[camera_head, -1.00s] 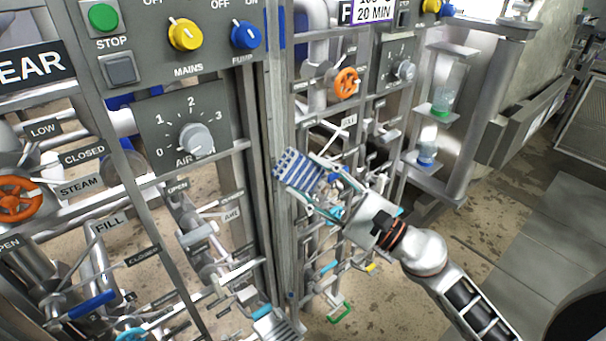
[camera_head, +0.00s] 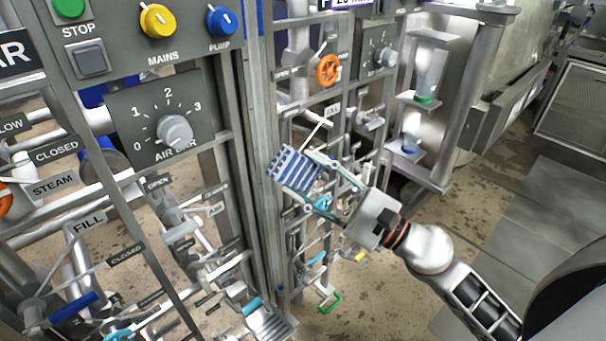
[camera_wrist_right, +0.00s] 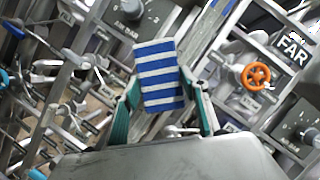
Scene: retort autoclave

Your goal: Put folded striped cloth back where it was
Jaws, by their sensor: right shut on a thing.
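The folded striped cloth (camera_head: 294,169), blue and white, is in my right gripper (camera_head: 312,190), held up in the air in front of the valve frame. In the right wrist view the cloth (camera_wrist_right: 158,78) stands between the two green-padded fingers of my right gripper (camera_wrist_right: 160,102), which are shut on it. The cloth's lower edge is partly hidden by the fingers and wrist. My left gripper is not in view.
Panels with knobs and labels fill the left, including a grey dial (camera_head: 174,133). An orange handwheel (camera_head: 328,70) is behind and above the cloth. Small shelves (camera_head: 408,150) hold clear vessels to the right. Many pipes and lever valves crowd the frame. Open floor (camera_head: 470,215) lies at the right.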

